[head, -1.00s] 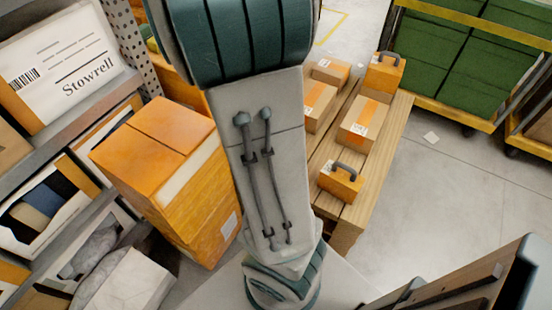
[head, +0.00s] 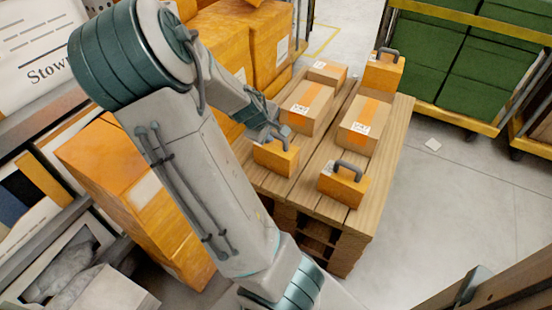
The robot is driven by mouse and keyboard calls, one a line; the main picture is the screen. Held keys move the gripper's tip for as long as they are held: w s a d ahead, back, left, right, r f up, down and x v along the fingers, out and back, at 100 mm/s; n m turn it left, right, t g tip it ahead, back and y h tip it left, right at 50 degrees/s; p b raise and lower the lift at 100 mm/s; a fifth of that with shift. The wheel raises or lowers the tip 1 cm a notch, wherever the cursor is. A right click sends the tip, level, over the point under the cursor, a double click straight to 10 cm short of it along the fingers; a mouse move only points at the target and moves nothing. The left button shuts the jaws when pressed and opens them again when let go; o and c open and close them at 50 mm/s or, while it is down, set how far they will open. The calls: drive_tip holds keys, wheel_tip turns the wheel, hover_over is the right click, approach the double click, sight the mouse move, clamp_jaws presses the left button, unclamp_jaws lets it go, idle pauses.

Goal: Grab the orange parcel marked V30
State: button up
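Three small orange parcels are on the wooden pallet: one at the front left (head: 275,158), one at the front right (head: 342,187) and one at the back right (head: 383,74). The two on the right have dark grey carrying handles on top. The labels are too small to read surely, so I cannot tell which is V30. My gripper (head: 272,133) is at the top of the front-left parcel and hides part of it. Whether the fingers touch it or are closed on it cannot be told.
The pallet stack (head: 385,215) also bears cardboard boxes with orange tape (head: 309,104) (head: 365,124). Large orange cartons (head: 213,50) stand at the left, by a shelf rack. A cart of green crates (head: 440,60) is at the back right.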

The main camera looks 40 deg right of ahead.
sight(278, 136)
drive_tip(key=shift+b+x, duration=2)
drive_tip(key=shift+x, duration=2.35)
drive_tip(key=shift+w, duration=0.15)
clamp_jaws()
